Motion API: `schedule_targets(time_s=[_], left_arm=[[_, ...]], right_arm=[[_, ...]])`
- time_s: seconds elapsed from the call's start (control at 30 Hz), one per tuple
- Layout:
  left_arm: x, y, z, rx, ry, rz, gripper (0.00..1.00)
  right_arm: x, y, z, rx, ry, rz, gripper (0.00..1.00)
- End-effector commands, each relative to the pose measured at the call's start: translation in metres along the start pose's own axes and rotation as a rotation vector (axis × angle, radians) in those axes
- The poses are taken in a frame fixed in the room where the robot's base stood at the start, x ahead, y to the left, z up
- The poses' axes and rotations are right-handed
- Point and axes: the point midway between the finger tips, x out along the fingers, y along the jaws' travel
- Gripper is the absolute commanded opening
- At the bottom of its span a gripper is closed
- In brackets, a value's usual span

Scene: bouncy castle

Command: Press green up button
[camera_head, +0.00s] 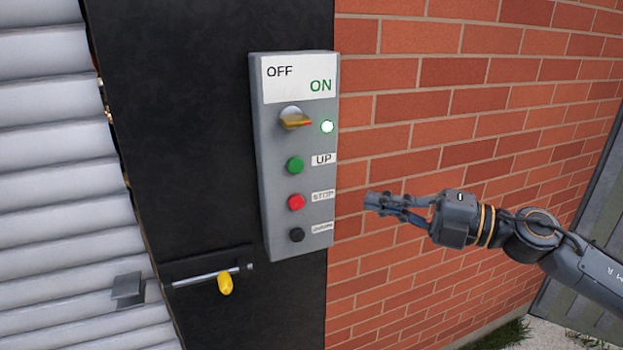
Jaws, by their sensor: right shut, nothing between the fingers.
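A grey control box (262,180) is mounted upright on a dark panel. Its green button (295,165) sits beside an "UP" label. Below it are a red button (296,202) beside "STOP" and a black button (296,235) with a label too small to read surely. Above is a yellow-orange rotary switch (296,121) under an OFF/ON plate, with a lit indicator (327,127). My right gripper (372,201) comes in from the right, shut and empty. In the picture its tips are right of the red button, lower than the green one, apart from the box. My left gripper is not in view.
A light slatted shutter (50,160) fills the left side. A bolt with a yellow padlock (225,284) is on the dark panel (180,130) below the box. A red brick wall (450,110) stands behind my right arm. The space before the box is clear.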

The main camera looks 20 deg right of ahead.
Motion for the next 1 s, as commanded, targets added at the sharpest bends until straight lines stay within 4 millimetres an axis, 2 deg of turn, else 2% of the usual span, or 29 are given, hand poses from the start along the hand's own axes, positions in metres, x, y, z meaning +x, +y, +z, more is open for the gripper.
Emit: schedule_targets(time_s=[0.37, 0.67, 1.0], left_arm=[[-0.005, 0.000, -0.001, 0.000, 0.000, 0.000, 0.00], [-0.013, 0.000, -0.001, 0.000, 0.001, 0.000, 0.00], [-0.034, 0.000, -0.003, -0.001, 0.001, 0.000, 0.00]], right_arm=[[0.008, 0.002, 0.001, 0.001, -0.001, 0.005, 0.00], [0.026, 0.003, 0.001, -0.002, -0.003, 0.004, 0.00], [0.050, 0.005, 0.001, -0.001, -0.003, 0.005, 0.00]])
